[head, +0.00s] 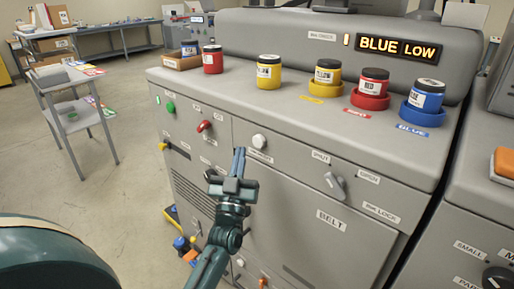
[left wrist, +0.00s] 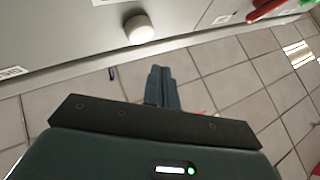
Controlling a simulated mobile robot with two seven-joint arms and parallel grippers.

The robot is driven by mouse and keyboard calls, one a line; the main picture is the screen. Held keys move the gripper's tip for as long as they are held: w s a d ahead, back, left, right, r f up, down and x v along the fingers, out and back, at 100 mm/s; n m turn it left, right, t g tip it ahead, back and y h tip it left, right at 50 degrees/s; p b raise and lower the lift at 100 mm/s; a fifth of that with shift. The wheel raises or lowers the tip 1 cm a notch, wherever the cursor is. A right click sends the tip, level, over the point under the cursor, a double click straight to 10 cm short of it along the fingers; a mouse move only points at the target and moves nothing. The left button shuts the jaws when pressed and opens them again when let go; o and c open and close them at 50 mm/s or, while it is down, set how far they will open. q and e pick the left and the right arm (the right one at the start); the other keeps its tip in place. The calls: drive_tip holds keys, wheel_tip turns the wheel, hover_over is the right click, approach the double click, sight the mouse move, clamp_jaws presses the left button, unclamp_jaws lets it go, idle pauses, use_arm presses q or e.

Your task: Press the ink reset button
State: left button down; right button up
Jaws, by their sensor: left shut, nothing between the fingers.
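A round white button (head: 259,141) sits on the grey machine's front panel, just under the top edge. A small label lies below it, too small to read. My left gripper (head: 240,152) is just left of and below the button in the head view, fingers together and empty. In the left wrist view the closed fingertips (left wrist: 160,70) point toward the panel, and the white button (left wrist: 139,29) is ahead and slightly left of them, with a visible gap. I cannot tell for sure that this is the ink reset button. My right gripper is not in view.
A display (head: 398,48) reads BLUE LOW. A green button (head: 170,107), a red switch (head: 204,126) and a grey knob (head: 335,184) share the panel. Red (head: 212,60), yellow (head: 269,73) and blue (head: 425,98) ink jars stand on top. A cart (head: 75,118) stands left.

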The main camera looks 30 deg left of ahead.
sight(254, 137)
use_arm(q)
drive_tip(key=shift+w+d+b, duration=0.15)
drive_tip(key=shift+w, duration=0.55)
drive_tip(key=shift+w+d+b, duration=0.15)
drive_tip(key=shift+w, duration=0.55)
idle(0.8)
drive_tip(key=shift+w, duration=0.4)
drive_tip(key=shift+w+d+b, duration=0.2)
drive_tip(key=shift+w+b, duration=0.15)
drive_tip(key=shift+w, duration=0.2)
idle(0.8)
drive_tip(key=shift+s, duration=0.2)
drive_tip(key=shift+s+a+p, duration=0.2)
drive_tip(key=shift+s+p, duration=0.4)
drive_tip(key=shift+s, duration=0.15)
